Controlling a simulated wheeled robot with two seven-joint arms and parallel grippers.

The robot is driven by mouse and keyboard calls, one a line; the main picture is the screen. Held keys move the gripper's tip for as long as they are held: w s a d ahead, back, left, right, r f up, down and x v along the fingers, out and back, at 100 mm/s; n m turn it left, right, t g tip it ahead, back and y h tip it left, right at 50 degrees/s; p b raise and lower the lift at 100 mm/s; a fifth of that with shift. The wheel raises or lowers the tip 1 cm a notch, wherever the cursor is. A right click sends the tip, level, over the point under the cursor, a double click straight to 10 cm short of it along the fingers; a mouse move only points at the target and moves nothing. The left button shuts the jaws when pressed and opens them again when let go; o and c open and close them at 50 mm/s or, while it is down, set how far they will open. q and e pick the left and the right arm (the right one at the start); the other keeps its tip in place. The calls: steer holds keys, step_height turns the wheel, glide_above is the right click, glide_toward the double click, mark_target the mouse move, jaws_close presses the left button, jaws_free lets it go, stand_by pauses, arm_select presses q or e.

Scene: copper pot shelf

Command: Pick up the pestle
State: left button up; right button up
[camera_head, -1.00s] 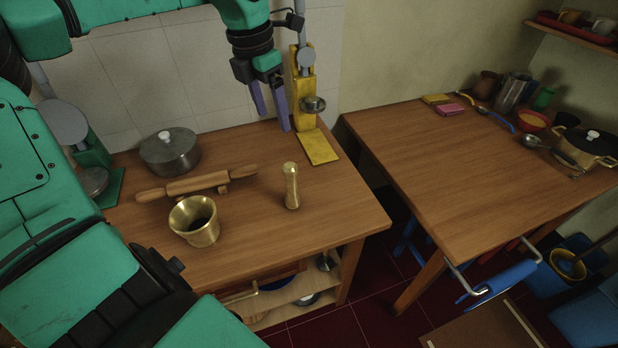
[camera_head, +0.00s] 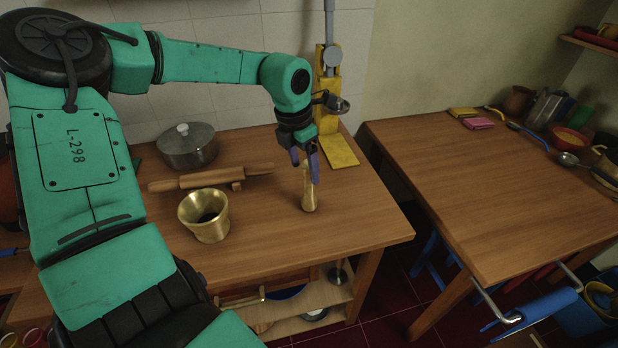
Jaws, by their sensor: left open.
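The brass pestle (camera_head: 309,201) stands upright on the wooden table (camera_head: 260,245), near its right side. My left gripper (camera_head: 304,166) is open and points down at the pestle's top, with its purple fingers around or just in front of the upper part. The fingers hide part of the pestle's top, and I cannot tell whether they touch it. The brass mortar (camera_head: 204,218) stands to the left of the pestle, open side up. My right gripper is not in view.
A rolling pin (camera_head: 205,178) lies behind the mortar, and a lidded pot (camera_head: 187,147) stands behind that. A yellow press (camera_head: 330,110) stands close behind my left gripper. A second table (camera_head: 490,190) at the right is mostly bare, with kitchenware along its back.

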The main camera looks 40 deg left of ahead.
mark_target(309, 186)
arm_select(q)
steer(key=f, duration=0.1)
steer(key=w+f, duration=0.1)
steer(key=f, duration=0.2)
steer(key=shift+w+d+f+p, duration=0.25)
steer(key=shift+w+f+p, duration=0.05)
steer(key=shift+w+p, duration=0.1)
steer(key=shift+r, duration=0.1)
jaws_close()
